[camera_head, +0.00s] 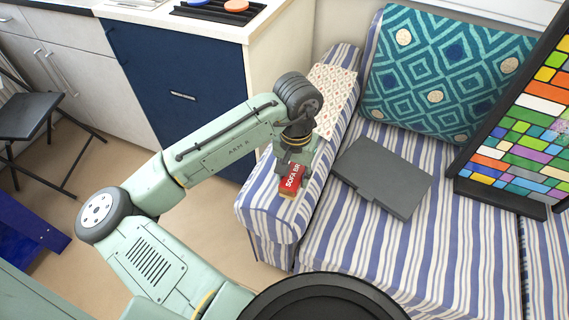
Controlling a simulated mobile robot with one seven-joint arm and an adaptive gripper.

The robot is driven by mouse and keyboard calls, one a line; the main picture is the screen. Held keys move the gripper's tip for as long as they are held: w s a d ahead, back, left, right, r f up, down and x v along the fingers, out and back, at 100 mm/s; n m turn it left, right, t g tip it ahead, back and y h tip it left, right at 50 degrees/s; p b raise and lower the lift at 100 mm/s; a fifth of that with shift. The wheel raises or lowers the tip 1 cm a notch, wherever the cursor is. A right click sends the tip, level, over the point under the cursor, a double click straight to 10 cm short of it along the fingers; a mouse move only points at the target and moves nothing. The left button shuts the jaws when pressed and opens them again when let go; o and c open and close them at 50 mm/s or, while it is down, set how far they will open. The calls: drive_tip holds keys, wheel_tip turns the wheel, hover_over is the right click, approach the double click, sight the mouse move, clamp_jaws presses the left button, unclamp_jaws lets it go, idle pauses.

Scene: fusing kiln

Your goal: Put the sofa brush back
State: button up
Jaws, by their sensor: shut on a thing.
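The sofa brush (290,182) is a small red block with white "SOFA BR" lettering and a tan lower edge. It is at the front part of the striped sofa armrest (277,212). My gripper (292,166) reaches down from above and is shut on the brush. The fingertips are small in this view and partly hidden by the wrist. I cannot tell whether the brush touches the armrest or is just above it.
A patterned cloth (335,95) lies over the armrest's back part. A dark grey flat case (383,177) lies on the sofa seat (375,245). A teal cushion (440,75) and a colourful glass panel (525,130) stand behind. A black chair (45,110) is at left.

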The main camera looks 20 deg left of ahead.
drive_tip(key=w+a, duration=0.3)
drive_tip(key=shift+w+a+f+p, duration=0.2)
drive_tip(key=shift+w+a+p, duration=0.1)
drive_tip(key=shift+p, duration=0.1)
drive_tip(key=f, duration=0.1)
drive_tip(key=f+p, duration=0.1)
drive_tip(key=shift+w+a+f, duration=0.2)
drive_tip(key=shift+a+f, duration=0.05)
drive_tip(key=shift+f, duration=0.55)
drive_tip(key=shift+f, duration=0.15)
drive_tip(key=o, duration=1.1)
wheel_tip(320, 180, up, 12)
drive_tip(key=shift+r+b, duration=0.2)
drive_tip(key=shift+b, duration=0.35)
drive_tip(key=shift+w, duration=0.1)
